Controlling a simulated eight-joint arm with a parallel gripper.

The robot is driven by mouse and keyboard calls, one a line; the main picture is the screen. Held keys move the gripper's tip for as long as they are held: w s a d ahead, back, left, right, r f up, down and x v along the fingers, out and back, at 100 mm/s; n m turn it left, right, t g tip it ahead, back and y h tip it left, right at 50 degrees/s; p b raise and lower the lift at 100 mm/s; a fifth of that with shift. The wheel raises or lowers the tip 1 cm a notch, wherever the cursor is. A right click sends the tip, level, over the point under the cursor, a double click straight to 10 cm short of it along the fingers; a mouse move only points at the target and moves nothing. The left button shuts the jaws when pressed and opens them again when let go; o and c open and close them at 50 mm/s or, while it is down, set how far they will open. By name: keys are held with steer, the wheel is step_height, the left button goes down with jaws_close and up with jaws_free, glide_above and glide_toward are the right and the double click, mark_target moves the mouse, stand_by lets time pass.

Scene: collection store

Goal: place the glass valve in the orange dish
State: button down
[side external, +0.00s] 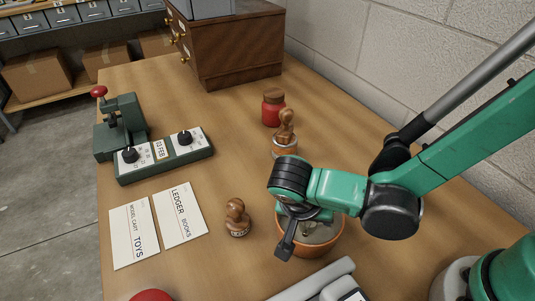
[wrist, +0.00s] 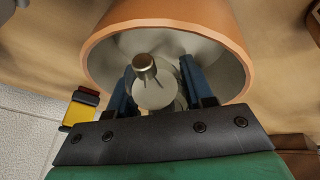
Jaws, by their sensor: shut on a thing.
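The orange dish (side external: 340,240) stands on the table below my gripper (side external: 302,222), and its pale inside shows in the wrist view, where its orange wall (wrist: 215,18) fills the top. In the wrist view the two blue fingers of my gripper (wrist: 160,82) reach into the mouth of the dish. The glass valve (wrist: 149,92), pale with a dark metal end, is between them, and my gripper is shut on it. I cannot tell whether the valve touches the dish floor. In the side view the valve is hidden behind my gripper.
A wooden stamp (side external: 237,217) stands left of the dish, another stamp (side external: 285,135) and a red jar (side external: 273,108) behind it. Two cards (side external: 158,228), a green dial box (side external: 165,155) and a green press (side external: 120,125) are at left. A grey object (side external: 320,283) lies in front.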

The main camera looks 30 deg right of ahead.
steer(key=shift+c, duration=1.3)
jaws_free()
step_height(320, 180, up, 7)
steer(key=w+d+r+n+t+y, duration=0.1)
steer(key=d+r+n+t+y, duration=0.1)
steer(key=d+n, duration=0.2)
steer(key=d+r+n+t+y, duration=0.2)
steer(key=d+r+n+t, duration=0.1)
steer(key=d, duration=0.6)
steer(key=shift+w+d+r+n+y, duration=0.25)
steer(key=shift+w+n+y, duration=0.1)
steer(key=shift+n, duration=0.45)
